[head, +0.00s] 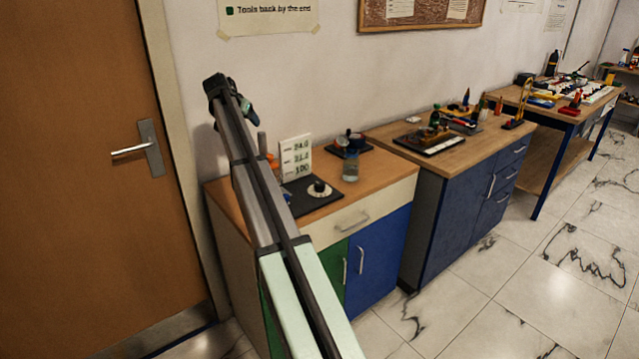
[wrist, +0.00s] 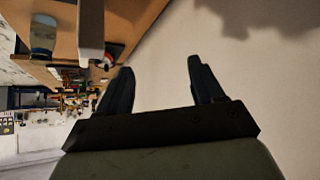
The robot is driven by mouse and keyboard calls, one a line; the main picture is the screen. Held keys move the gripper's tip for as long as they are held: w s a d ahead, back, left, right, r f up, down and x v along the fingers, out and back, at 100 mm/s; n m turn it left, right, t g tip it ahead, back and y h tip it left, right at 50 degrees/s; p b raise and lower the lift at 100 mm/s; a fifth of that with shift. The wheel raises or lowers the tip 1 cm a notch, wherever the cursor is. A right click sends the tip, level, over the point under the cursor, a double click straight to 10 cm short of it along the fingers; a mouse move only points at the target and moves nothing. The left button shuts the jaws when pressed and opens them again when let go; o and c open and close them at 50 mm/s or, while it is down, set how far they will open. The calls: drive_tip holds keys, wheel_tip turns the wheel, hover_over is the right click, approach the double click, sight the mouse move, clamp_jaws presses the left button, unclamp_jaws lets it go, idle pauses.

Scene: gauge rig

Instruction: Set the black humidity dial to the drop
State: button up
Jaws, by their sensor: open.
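A dial with a dark knob on a pale round face (head: 319,189) sits on a black panel (head: 300,203) on the near wooden cabinet. It may be the humidity dial; its marks, the drop among them, are too small to read. A white card with several numbers (head: 296,158) stands upright behind the panel. My gripper (wrist: 160,66) is open and empty, with bare wall between its fingers in the wrist view. In the head view it is at the far end of my raised arm, above and left of the panel, apart from the dial. My arm hides the panel's left side.
A glass jar (head: 350,168) stands right of the dial, and a dark tray with small items (head: 338,148) lies behind it. Orange items (head: 272,162) are partly hidden by my arm. The wall is close behind the cabinet. A second bench (head: 460,140) holds several tools.

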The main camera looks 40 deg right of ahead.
drive_tip(key=s+d+m+g, duration=0.1)
drive_tip(key=s+d+m, duration=0.15)
drive_tip(key=d, duration=0.35)
drive_tip(key=m+g+y, duration=0.4)
drive_tip(key=m+y, duration=0.1)
drive_tip(key=y, duration=0.2)
hover_over(320, 184)
wheel_tip(320, 184, down, 9)
wheel_tip(320, 184, down, 13)
drive_tip(key=shift+a+r, duration=0.1)
drive_tip(key=shift+c, duration=0.4)
drive_tip(key=c, duration=1)
